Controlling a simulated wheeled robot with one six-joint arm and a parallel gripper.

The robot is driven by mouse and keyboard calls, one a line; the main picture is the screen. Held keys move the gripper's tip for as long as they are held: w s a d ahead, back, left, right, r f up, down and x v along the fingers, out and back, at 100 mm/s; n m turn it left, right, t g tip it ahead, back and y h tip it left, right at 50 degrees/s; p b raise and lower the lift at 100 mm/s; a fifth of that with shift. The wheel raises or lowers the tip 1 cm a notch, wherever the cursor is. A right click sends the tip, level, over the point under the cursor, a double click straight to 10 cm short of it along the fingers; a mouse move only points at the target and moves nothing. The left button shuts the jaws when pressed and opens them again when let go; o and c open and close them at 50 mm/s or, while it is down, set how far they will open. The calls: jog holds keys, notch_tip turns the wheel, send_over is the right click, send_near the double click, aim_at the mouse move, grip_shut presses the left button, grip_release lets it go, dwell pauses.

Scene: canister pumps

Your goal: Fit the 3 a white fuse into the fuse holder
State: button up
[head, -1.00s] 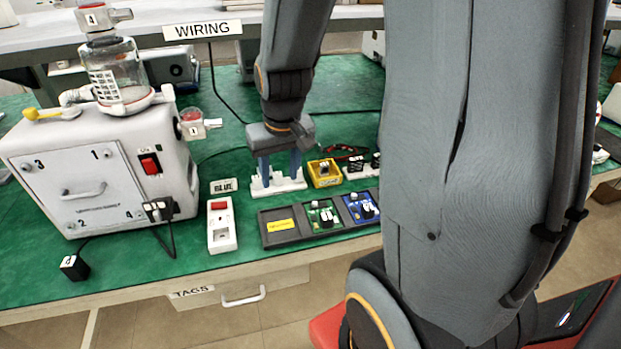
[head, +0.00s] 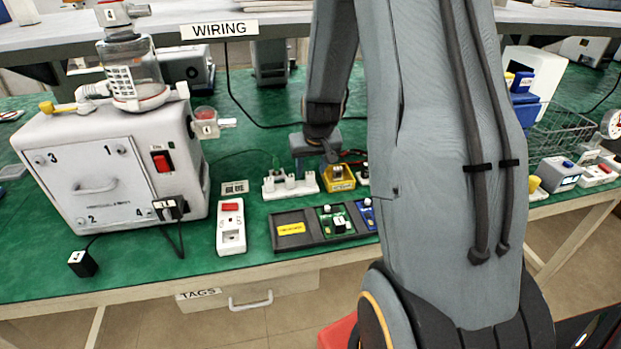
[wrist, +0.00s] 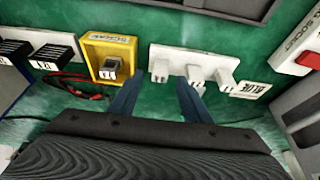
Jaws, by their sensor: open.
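A white rack (head: 290,187) stands on the green bench. It also shows in the wrist view (wrist: 210,57), with several white fuse-like pieces (wrist: 195,75) standing on it. I cannot read their ratings, so I cannot tell which is the 3 A one. My gripper (wrist: 157,98) is open and empty. Its two blue fingers point down beside the rack, toward the yellow box, with bare green mat showing between them. In the head view my gripper's body is behind the rack and its fingertips are mostly hidden. I cannot pick out the fuse holder for certain.
A yellow box (head: 340,180) labelled SCRAP holds a grey piece. A white strip with black blocks (wrist: 55,52) lies beyond it. A dark tray (head: 262,240) with boards, a white socket (head: 231,240) and the pump unit (head: 105,175) stand nearby. A red-black cable lies near the box.

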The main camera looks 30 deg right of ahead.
jog(key=shift+x, duration=0.9)
jog(key=shift+r, duration=0.1)
grip_shut()
